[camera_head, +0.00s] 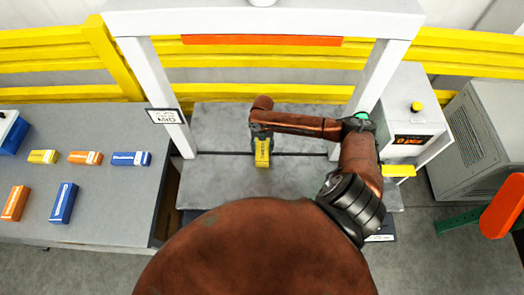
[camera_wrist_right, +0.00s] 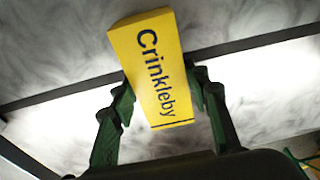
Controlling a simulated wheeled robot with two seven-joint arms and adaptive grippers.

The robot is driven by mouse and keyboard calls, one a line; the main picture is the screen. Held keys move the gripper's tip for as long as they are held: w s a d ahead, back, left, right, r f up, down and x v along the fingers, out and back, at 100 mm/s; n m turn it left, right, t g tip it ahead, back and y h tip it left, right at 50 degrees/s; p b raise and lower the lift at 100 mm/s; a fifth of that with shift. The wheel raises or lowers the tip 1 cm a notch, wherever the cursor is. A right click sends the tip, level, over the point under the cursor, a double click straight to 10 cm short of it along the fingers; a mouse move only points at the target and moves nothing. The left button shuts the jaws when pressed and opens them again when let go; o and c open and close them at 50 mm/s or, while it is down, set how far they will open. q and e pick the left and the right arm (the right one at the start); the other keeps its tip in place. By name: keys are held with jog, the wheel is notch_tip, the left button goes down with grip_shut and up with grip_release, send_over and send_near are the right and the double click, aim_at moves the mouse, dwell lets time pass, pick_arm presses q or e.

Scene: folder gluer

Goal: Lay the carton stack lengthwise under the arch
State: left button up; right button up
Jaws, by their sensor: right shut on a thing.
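My right gripper (camera_head: 262,142) reaches in between the arch legs. In the wrist view my right gripper (camera_wrist_right: 160,80) has its green fingers shut on the sides of a yellow carton stack (camera_wrist_right: 152,40) marked "Crinkleby". The carton stack also shows in the head view (camera_head: 262,157), pointing toward the front, near a dark seam. Whether it touches the surface cannot be told. The left gripper is not in view.
A grey table (camera_head: 90,185) on the left holds several yellow, orange and blue cartons. A white cabinet (camera_head: 410,95) with a display stands at the right leg. A yellow rail (camera_head: 60,50) runs behind. Bare grey surface (camera_head: 215,178) lies around the gripper.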

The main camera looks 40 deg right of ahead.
aim_at(262, 145)
jog(key=shift+r, duration=0.1)
jog(key=o, duration=1.3)
notch_tip(262, 145, up, 12)
jog(key=w+d+p, duration=0.1)
jog(key=p, duration=0.9)
jog(key=shift+w, duration=0.15)
